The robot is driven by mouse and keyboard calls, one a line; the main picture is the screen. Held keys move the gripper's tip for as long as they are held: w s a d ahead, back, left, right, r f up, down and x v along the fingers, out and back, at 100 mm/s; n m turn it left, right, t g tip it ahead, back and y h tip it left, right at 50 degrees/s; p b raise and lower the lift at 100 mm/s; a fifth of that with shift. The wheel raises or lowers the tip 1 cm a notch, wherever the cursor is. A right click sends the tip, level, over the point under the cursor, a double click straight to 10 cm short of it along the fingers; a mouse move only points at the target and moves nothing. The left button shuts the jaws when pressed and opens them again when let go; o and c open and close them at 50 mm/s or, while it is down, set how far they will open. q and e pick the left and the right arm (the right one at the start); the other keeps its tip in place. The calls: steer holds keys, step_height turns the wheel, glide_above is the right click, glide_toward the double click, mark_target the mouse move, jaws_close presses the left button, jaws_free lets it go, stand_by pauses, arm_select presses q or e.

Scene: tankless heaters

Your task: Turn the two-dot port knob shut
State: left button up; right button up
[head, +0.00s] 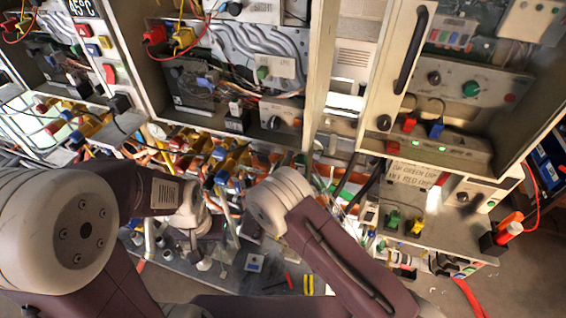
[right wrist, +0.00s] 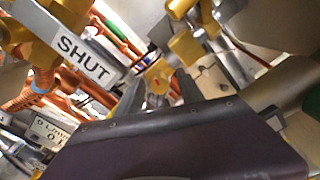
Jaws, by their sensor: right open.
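My right gripper (right wrist: 160,78) is open in the right wrist view, its two dark fingers pointing at brass fittings (right wrist: 158,84). I see nothing held between the fingers. A white label reading SHUT (right wrist: 84,58) is at the upper left of that view, beside orange pipes. I cannot make out a knob marked with two dots in either view. In the head view my right arm reaches in from the lower right, and its gripper is hidden by the arm. My left arm comes in from the left; its wrist (head: 190,215) shows, but its fingers are not clear.
A row of brass valves with blue and red parts (head: 215,160) runs behind my arms. Open heater cabinets (head: 235,60) stand at the back. A control box with a black handle (head: 411,50) is at the right. Cables and pipes crowd the space between.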

jaws_close()
steer(key=m+b, duration=0.3)
steer(key=m, duration=0.1)
steer(key=shift+f+b, duration=0.3)
steer(key=shift+b, duration=0.05)
steer(key=m+b, duration=0.7)
steer(key=b, duration=0.1)
steer(key=shift+m+b, duration=0.3)
steer(key=shift+m, duration=0.1)
steer(key=shift+r+m+b, duration=0.15)
steer(key=shift+m+b, duration=1.05)
steer(key=shift+b, duration=0.25)
